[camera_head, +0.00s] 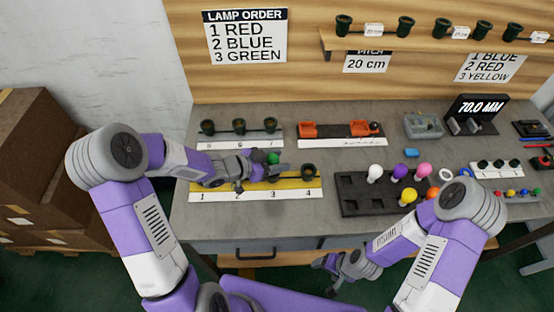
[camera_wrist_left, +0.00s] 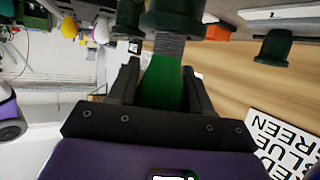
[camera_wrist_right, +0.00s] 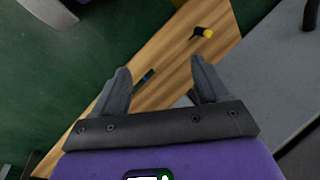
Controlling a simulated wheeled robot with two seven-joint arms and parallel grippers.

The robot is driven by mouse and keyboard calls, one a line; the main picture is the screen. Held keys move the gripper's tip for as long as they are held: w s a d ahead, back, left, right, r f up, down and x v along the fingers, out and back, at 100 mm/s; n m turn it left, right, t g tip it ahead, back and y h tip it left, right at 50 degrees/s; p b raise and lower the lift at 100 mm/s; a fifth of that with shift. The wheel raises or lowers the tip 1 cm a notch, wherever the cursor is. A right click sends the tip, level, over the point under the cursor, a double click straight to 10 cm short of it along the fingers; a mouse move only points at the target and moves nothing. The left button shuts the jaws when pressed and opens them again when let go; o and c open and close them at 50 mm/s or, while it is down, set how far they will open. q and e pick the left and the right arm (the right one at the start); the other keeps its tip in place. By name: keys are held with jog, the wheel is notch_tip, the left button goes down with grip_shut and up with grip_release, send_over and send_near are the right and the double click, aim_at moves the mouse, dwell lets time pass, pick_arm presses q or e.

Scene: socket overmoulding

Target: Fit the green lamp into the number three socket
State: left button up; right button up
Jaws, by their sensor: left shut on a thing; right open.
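The green lamp (camera_head: 273,158) is in my left gripper (camera_head: 262,170), over the numbered 1–4 strip (camera_head: 255,192). In the left wrist view the green lamp (camera_wrist_left: 165,85) sits between both fingers, its grey threaded base (camera_wrist_left: 170,46) against or just in front of a dark green socket (camera_wrist_left: 172,18). I cannot tell if the base has entered it. In the head view my gripper hides most of the socket area near number 3. The socket at number 4 (camera_head: 308,170) is visible. My right gripper (camera_wrist_right: 160,85) is open and empty, low at the table's front edge.
A black tray (camera_head: 350,207) holds several coloured lamps to the right. Behind stand a 5–7 socket strip (camera_head: 240,143) and an orange-part fixture (camera_head: 342,142). The lamp order sign (camera_head: 245,36) reads red, blue, green. Under the right gripper lies a wooden surface (camera_wrist_right: 170,60).

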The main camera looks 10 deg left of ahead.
pick_arm(q)
jog(key=shift+f, duration=0.4)
jog(key=o, duration=1.1)
